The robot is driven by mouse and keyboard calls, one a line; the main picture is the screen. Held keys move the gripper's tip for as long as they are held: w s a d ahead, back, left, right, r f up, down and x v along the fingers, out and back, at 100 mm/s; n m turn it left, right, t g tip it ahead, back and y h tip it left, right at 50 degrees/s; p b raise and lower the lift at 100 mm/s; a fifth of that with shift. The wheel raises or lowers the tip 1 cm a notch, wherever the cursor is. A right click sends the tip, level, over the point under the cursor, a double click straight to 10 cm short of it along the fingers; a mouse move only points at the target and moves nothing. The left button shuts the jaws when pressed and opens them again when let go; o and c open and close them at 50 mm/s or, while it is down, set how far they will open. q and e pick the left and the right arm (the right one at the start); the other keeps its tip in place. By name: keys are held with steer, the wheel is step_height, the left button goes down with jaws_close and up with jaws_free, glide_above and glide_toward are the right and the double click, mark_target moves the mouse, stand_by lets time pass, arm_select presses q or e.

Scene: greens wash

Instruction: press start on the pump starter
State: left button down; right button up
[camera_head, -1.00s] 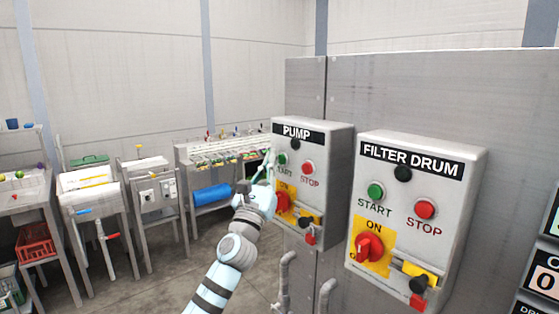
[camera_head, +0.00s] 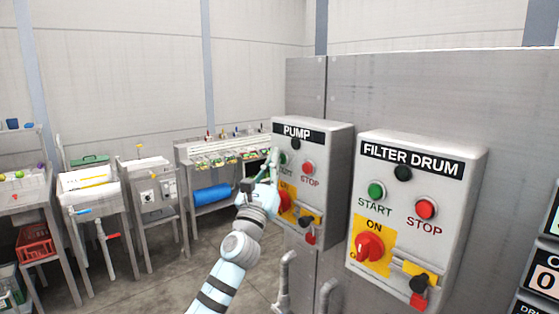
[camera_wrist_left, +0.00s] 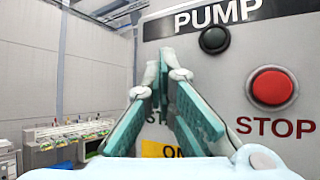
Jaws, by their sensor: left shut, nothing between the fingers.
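The pump starter (camera_head: 326,170) is a grey box labelled PUMP on the metal cabinet. Its green START button (camera_head: 283,158) shows just right of my left fingertips in the head view. The red STOP button (camera_head: 308,168) is to its right, with a yellow ON plate and red rotary switch (camera_head: 284,202) below. My left gripper (camera_head: 273,154) is shut and empty, its tips at the box's left side. In the left wrist view its fingers (camera_wrist_left: 165,62) hide the START button and part of its label, so contact cannot be told. My right gripper is not in view.
A similar FILTER DRUM starter (camera_head: 415,225) is mounted to the right, with its own START and STOP buttons. A black round fitting (camera_wrist_left: 214,40) sits under the PUMP label. Vertical pipes (camera_head: 284,285) stand below the boxes. Sinks and benches line the left.

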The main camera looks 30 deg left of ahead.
arm_select(q)
steer(key=shift+w, duration=0.15)
stand_by(0.5)
steer(key=shift+s+a+f, duration=0.1)
steer(key=shift+s+a, duration=0.1)
steer(key=shift+s, duration=0.6)
steer(key=s, duration=0.2)
steer(key=s+a, duration=0.1)
steer(key=s, duration=0.1)
steer(key=shift+s+a, duration=0.2)
steer(key=shift+s, duration=0.2)
stand_by(0.3)
